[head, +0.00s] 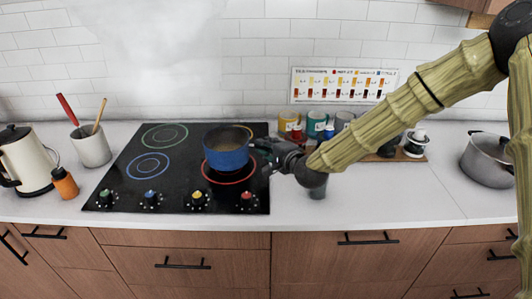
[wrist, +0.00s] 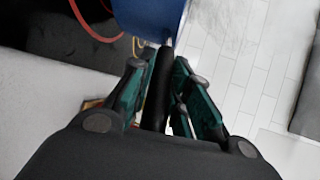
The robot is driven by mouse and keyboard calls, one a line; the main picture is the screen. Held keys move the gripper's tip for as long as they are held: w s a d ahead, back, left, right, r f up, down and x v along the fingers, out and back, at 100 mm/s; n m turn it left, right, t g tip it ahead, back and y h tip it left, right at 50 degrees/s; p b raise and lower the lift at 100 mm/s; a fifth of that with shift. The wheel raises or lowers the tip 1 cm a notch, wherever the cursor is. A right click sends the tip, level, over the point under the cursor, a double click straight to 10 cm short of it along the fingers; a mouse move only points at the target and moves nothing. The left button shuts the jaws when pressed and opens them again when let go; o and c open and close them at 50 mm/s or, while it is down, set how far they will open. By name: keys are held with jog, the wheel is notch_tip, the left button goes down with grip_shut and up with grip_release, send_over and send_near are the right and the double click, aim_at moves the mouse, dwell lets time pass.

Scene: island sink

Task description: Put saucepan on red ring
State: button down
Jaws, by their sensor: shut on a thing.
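A blue saucepan (head: 227,149) is over the red ring (head: 229,178) at the right side of the black cooktop. It looks level. Part of the red ring shows around and below it, and I cannot tell whether the pan touches the glass. My gripper (head: 265,150) is to the right of the pan, shut on its black handle. In the wrist view the handle (wrist: 157,92) lies between the fingers of my gripper (wrist: 160,90). The blue pan body (wrist: 150,15) and an arc of the red ring (wrist: 84,20) show at the top.
The cooktop (head: 130,190) also has a blue ring (head: 148,164) and a green ring (head: 164,136). A kettle (head: 25,160), an orange bottle (head: 65,184) and a utensil crock (head: 92,147) stand left. A grey pot (head: 488,160) stands far right.

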jog(key=shift+f+p, duration=0.4)
jog(key=shift+f, duration=0.95)
jog(key=c, duration=1.3)
grip_release()
jog(key=shift+f, duration=0.15)
jog(key=shift+c, duration=0.2)
jog(key=shift+s, duration=0.1)
jog(key=b+v, duration=0.2)
jog(key=v, duration=1)
jog(key=shift+b, duration=0.4)
jog(key=shift+a, duration=0.1)
